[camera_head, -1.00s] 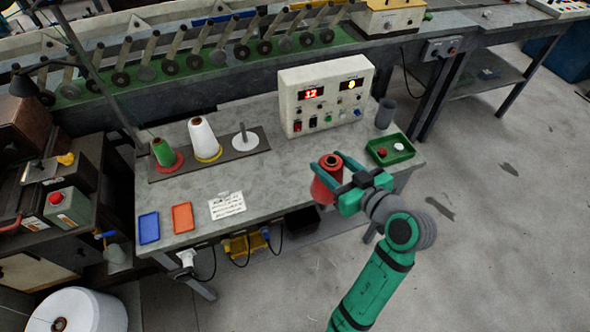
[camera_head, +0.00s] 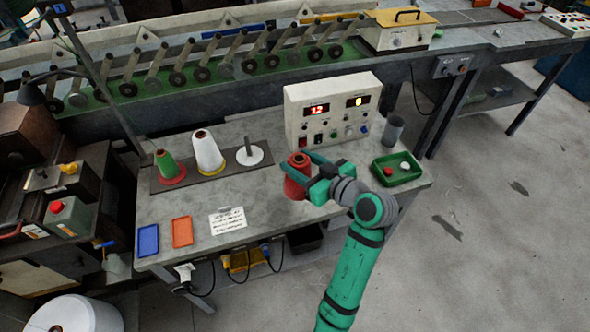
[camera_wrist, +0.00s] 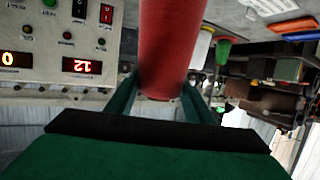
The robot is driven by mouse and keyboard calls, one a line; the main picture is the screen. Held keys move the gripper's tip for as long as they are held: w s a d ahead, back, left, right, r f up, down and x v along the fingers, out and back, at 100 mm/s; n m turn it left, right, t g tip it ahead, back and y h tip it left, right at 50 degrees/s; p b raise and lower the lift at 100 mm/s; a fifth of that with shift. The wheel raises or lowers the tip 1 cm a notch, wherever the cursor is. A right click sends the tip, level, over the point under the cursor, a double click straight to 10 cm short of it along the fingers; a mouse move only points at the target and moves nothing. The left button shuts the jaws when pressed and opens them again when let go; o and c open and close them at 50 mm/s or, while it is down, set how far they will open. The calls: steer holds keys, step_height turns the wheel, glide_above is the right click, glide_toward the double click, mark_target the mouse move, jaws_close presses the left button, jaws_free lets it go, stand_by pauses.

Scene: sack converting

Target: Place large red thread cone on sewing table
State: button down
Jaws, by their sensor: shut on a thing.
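The large red thread cone (camera_head: 296,176) is between the fingers of my gripper (camera_head: 304,172), which is shut on it. In the head view it appears over the front right part of the sewing table (camera_head: 265,205), in front of the control box; I cannot tell whether its base touches the top. In the wrist view the red cone (camera_wrist: 170,45) fills the top middle between the two green fingers (camera_wrist: 155,95). A board (camera_head: 190,178) at the back left bears a green cone (camera_head: 166,163), a white cone (camera_head: 208,150) and a white disc with a bare peg (camera_head: 249,154).
The control box (camera_head: 333,112) with red digits stands behind the cone. A green tray (camera_head: 398,172) and a grey cup (camera_head: 392,130) are at the right end. A paper (camera_head: 227,220), an orange tray (camera_head: 182,232) and a blue tray (camera_head: 148,240) lie front left. The table's middle is clear.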

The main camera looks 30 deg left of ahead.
steer(key=shift+w+a+f, duration=0.5)
steer(key=shift+a+f, duration=0.05)
steer(key=shift+f, duration=0.25)
steer(key=shift+w+a+f, duration=0.5)
steer(key=shift+a+f, duration=0.05)
steer(key=shift+f, duration=0.25)
steer(key=shift+w+a+f, duration=0.1)
steer(key=shift+f, duration=1.65)
steer(key=c, duration=0.9)
jaws_free()
steer(key=shift+f, duration=0.1)
